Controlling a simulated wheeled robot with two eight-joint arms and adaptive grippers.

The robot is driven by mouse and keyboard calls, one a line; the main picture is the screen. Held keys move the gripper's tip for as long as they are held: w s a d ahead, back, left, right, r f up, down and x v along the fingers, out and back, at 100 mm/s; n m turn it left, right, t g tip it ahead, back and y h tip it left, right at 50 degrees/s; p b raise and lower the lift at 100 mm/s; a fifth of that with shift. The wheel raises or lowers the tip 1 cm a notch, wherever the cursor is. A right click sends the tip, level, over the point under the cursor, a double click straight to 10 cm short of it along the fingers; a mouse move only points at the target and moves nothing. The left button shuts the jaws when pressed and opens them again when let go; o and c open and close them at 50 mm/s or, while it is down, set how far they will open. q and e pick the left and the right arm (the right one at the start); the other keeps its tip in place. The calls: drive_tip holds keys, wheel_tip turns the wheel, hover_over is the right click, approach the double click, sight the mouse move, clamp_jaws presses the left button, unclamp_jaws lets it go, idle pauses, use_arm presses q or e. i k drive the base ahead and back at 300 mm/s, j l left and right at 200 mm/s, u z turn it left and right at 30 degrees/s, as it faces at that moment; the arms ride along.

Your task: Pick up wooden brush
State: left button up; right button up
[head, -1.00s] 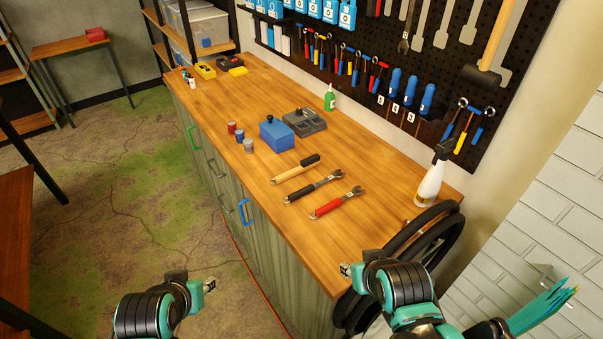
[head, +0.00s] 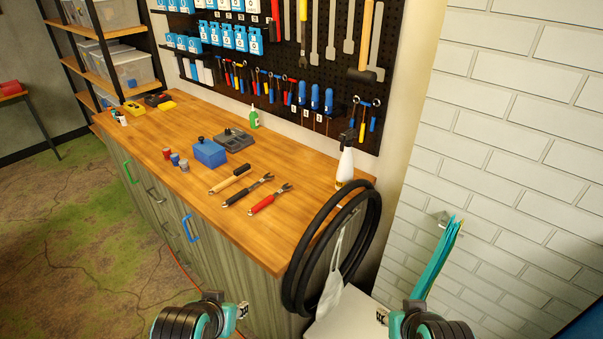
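The wooden brush (head: 228,180), with a pale wooden handle and a dark head, lies on the wooden workbench top (head: 285,165). It is behind a black-handled tool (head: 246,190) and a red-handled tool (head: 270,199). My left gripper (head: 242,310) is low in the view, in front of the bench and well away from the brush. My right gripper (head: 383,316) is low at the right, below the hanging tires, also far from the brush. Both grippers are small here and partly hidden by my own arms, so their opening is unclear.
A spray bottle (head: 345,163) stands at the bench's right end. Black tires (head: 290,275) hang there. A tool pegboard (head: 330,70) rises behind.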

sight(239, 172)
drive_tip(key=i+j+z, duration=0.15)
drive_tip(key=j+z, duration=0.15)
drive_tip(key=i+j+z, duration=0.1)
drive_tip(key=j+z, duration=0.2)
drive_tip(key=i+j+z, duration=0.1)
drive_tip(key=j+z, duration=0.55)
drive_tip(key=i+j, duration=0.1)
drive_tip(key=j, duration=2.6)
drive_tip(key=i, duration=0.05)
